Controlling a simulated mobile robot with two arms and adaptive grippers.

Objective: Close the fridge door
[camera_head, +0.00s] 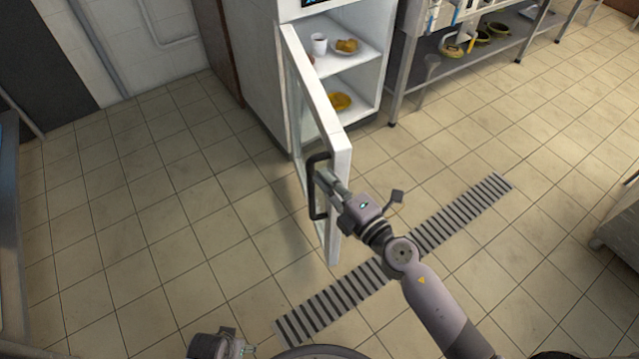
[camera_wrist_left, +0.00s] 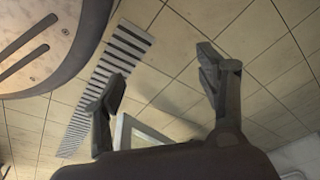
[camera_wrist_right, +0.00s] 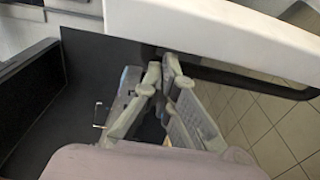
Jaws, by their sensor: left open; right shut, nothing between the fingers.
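The fridge (camera_head: 262,75) stands at the back centre with its glass door (camera_head: 345,152) swung wide open toward me. The door has a white frame and a black handle (camera_head: 313,188) on its left face. My right gripper (camera_head: 326,178) is shut and empty, close against the door's edge beside the handle; I cannot tell if it touches. In the right wrist view the shut fingertips (camera_wrist_right: 168,62) are just under the white door frame (camera_wrist_right: 215,28). My left gripper (camera_wrist_left: 160,85) is open and empty, low at the bottom of the head view.
Inside the fridge are a white cup (camera_head: 319,44) and plates of food (camera_head: 346,46) on shelves. A metal rack (camera_head: 480,60) stands to the right. A striped floor drain (camera_head: 350,290) crosses the tiles. The floor left of the door is clear.

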